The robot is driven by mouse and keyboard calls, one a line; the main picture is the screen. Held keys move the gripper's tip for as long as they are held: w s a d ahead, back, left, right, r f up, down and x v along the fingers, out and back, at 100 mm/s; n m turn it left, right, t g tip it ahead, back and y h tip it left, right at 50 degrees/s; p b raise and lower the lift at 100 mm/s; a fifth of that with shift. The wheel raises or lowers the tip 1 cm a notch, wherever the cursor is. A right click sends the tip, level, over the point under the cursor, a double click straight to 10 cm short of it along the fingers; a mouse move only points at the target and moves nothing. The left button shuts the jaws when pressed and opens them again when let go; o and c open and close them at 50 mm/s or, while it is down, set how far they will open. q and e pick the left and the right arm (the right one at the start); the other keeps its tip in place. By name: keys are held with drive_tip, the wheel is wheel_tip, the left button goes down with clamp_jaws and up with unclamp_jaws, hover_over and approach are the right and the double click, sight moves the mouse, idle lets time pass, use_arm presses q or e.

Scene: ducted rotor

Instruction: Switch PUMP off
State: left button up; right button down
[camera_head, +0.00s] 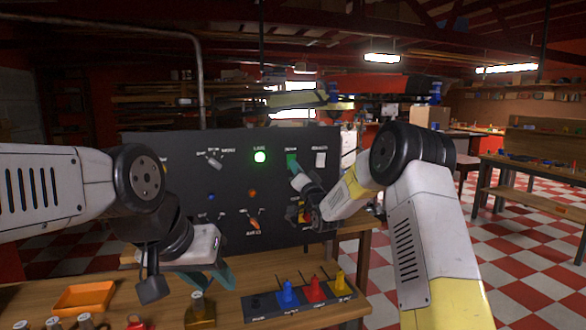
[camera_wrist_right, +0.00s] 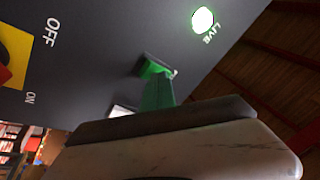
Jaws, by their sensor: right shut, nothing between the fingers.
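A dark control panel (camera_head: 225,197) stands upright behind the bench. No label clearly reading PUMP can be made out.
A yellow OFF/ON switch (camera_wrist_right: 14,55) is close by. On the bench are an orange tray (camera_head: 85,297) and a block with coloured pegs (camera_head: 300,300).

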drive_tip(key=shift+w+a+f, duration=0.15)
drive_tip(key=shift+w+f, duration=0.05)
drive_tip(key=shift+w, duration=0.2)
idle(0.4)
drive_tip(key=shift+s, duration=0.1)
drive_tip(key=shift+s+d+r, duration=0.25)
drive_tip(key=shift+s+r, duration=0.15)
drive_tip(key=shift+s, duration=0.3)
drive_tip(key=s, duration=0.1)
drive_tip(key=s+d+r, duration=0.1)
drive_tip(key=s, duration=0.1)
drive_tip(key=s+r, duration=0.1)
drive_tip(key=shift+s+d, duration=0.15)
drive_tip(key=shift+d, duration=0.05)
idle(0.4)
drive_tip(key=shift+r, duration=0.1)
